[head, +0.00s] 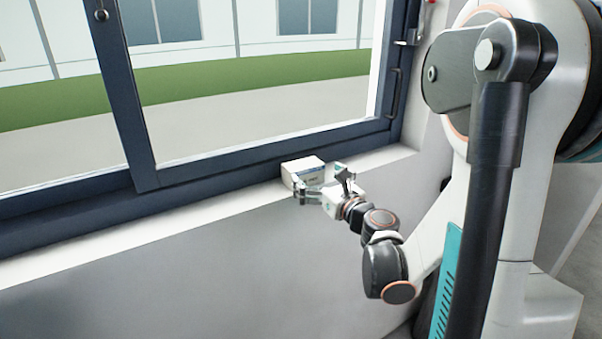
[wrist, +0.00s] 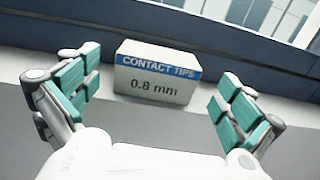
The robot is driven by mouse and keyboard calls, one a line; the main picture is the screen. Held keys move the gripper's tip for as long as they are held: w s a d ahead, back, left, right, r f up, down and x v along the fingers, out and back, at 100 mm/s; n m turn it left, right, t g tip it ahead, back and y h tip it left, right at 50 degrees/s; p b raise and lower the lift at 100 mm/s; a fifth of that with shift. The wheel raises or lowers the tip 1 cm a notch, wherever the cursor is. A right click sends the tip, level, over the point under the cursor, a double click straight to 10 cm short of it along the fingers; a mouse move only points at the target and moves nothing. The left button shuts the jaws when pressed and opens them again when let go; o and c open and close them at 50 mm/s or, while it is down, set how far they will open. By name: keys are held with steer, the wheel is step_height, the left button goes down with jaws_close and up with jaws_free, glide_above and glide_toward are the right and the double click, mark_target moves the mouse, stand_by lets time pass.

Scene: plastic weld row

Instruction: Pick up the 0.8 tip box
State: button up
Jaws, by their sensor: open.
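The 0.8 tip box (head: 303,168) is a small white carton on the window sill, close to the dark window frame. In the wrist view the box (wrist: 155,78) shows a blue band reading "CONTACT TIPS" and the label "0.8 mm". My gripper (head: 322,181) is at the sill, in front of the box. In the wrist view my gripper (wrist: 152,96) is open, its teal finger pads wide apart. The box stands between and just beyond the fingers, with a gap on each side. Nothing is held.
The white window sill (head: 225,203) is narrow and clear to the left of the box. The dark window frame (head: 220,170) runs close behind the box. The grey wall (head: 200,275) drops away below the sill. A window handle (head: 394,93) is at the right.

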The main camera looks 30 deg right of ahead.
mark_target(298, 161)
steer(key=w, duration=0.7)
steer(key=shift+w+f, duration=0.15)
steer(key=shift+w, duration=0.15)
steer(key=c, duration=0.9)
